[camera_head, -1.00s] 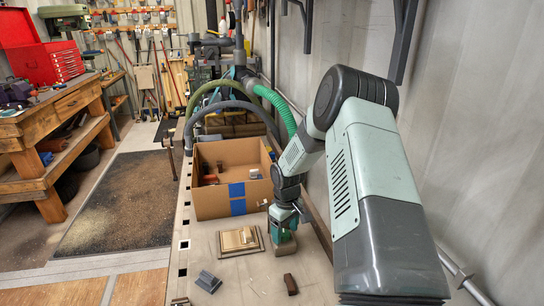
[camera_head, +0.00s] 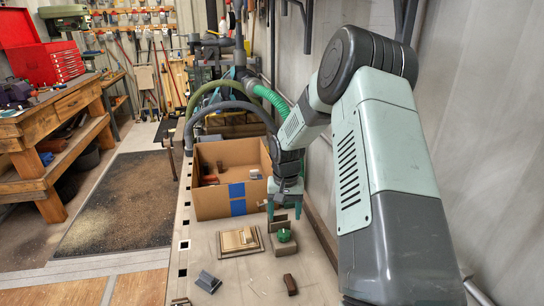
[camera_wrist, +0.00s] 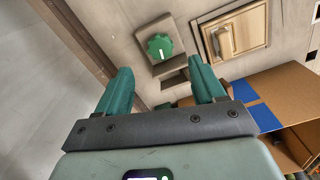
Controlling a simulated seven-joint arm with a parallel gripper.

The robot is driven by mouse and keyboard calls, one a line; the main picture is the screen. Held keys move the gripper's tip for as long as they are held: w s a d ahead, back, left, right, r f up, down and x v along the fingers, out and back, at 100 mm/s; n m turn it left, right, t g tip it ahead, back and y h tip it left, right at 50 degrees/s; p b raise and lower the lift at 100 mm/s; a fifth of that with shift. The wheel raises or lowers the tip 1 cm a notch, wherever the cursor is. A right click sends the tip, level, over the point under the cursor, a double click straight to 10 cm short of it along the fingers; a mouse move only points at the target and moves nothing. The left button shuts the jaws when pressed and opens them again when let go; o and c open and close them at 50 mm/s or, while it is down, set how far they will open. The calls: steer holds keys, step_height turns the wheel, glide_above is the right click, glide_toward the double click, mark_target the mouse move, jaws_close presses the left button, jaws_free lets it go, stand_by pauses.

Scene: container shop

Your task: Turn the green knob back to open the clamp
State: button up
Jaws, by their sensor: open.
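The green knob (camera_head: 284,235) sits on a small tan block (camera_head: 283,249) on the bench, beside the wall-side edge. In the wrist view the knob (camera_wrist: 159,46) shows whole, round and ridged, with a white mark on its face. My gripper (camera_head: 285,214) is open and empty, above and behind the knob and apart from it. In the wrist view its two green fingers (camera_wrist: 159,68) stand wide apart, with the knob beyond their tips. A second tan block with a dark gap lies right behind the knob; how far the clamp is open, I cannot tell.
A framed tan panel (camera_head: 240,241) lies left of the knob. A cardboard box (camera_head: 213,203) with blue tape stands behind it. A grey block (camera_head: 208,282) and a dark brown block (camera_head: 290,284) lie in front. The wall is close on the right.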

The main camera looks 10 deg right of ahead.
steer(key=s+a+r+t, duration=0.1)
steer(key=s+a+r, duration=0.1)
steer(key=r, duration=0.5)
steer(key=s+a+r+n+t, duration=0.1)
steer(key=s+r, duration=0.2)
steer(key=r, duration=0.5)
steer(key=s+a+r+n+h, duration=0.1)
steer(key=s+a+r, duration=0.1)
steer(key=r, duration=0.6)
steer(key=shift+s+a+t, duration=0.3)
steer(key=shift+s+t, duration=0.1)
steer(key=shift+s, duration=0.1)
steer(key=m+g+y, duration=0.1)
steer(key=m+g, duration=0.2)
steer(key=m, duration=0.1)
glide_above(283, 234)
step_height(283, 234, down, 20)
step_height(283, 234, down, 11)
steer(key=shift+d+f, duration=0.1)
steer(key=shift+c, duration=0.2)
